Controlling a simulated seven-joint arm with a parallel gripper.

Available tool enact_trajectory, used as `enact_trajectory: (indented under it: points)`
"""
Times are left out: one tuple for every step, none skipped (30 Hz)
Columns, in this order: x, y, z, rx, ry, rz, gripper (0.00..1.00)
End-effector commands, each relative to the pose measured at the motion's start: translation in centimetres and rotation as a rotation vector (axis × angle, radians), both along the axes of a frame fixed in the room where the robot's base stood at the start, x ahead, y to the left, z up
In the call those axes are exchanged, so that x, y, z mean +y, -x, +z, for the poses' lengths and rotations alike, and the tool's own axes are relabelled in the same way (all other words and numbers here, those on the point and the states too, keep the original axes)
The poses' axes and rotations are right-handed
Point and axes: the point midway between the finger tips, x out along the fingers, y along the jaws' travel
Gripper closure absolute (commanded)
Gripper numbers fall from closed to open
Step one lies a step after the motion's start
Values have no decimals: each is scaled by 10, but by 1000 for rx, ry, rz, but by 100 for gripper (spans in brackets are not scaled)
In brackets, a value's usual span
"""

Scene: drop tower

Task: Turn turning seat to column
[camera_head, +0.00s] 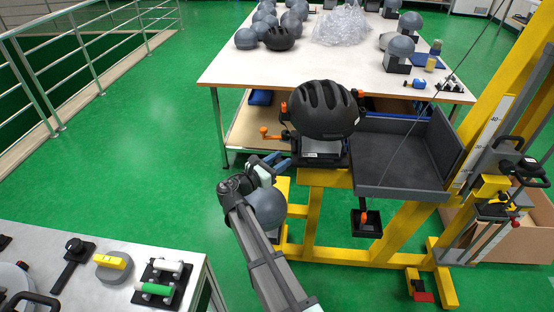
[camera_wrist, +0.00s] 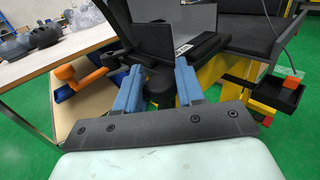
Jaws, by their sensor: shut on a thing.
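The turning seat (camera_head: 320,158) is a dark block on the yellow frame, with a black helmet (camera_head: 322,110) resting on it. In the wrist view the seat's dark body (camera_wrist: 168,42) fills the top middle. My gripper (camera_head: 282,162) reaches the seat's left side. In the wrist view its two blue fingers (camera_wrist: 158,84) stand on either side of a dark rounded knob (camera_wrist: 159,88) below the seat and are shut on it. The yellow column (camera_head: 510,105) with a white scale stands at the right, past a grey tray. The knob is hidden in the head view.
The grey tray (camera_head: 400,187) lies right of the seat. A small black box (camera_head: 366,222) hangs below the tray. A white table (camera_head: 300,70) with grey headforms stands behind.

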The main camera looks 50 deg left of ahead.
Motion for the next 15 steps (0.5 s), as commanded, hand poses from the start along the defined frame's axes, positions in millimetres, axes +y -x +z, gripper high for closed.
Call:
enact_trajectory:
  points:
    - [-9, 1, 0, 1, 0, 20, 100]
    - [-12, 1, 0, 1, 0, 33, 100]
    - [-15, 1, 0, 0, 0, 52, 100]
    - [-18, 0, 1, 0, 0, 67, 100]
    - [-21, 0, 1, 0, 0, 82, 100]
    - [-25, 0, 1, 0, 0, 102, 100]
    - [-28, 0, 1, 1, 0, 116, 100]
    - [-30, -1, 1, 1, 0, 132, 100]
    - [-34, -2, 1, 1, 1, 152, 100]
    - [-37, -2, 1, 0, 1, 166, 100]
    - [-39, -3, 1, 0, 1, 182, 100]
    - [-43, -3, 1, 0, 1, 202, 100]
    - [-45, -4, 0, 0, 0, 216, 100]
    - [-48, -4, 0, 1, 0, 232, 100]
    - [-52, -5, 0, 1, 1, 251, 100]
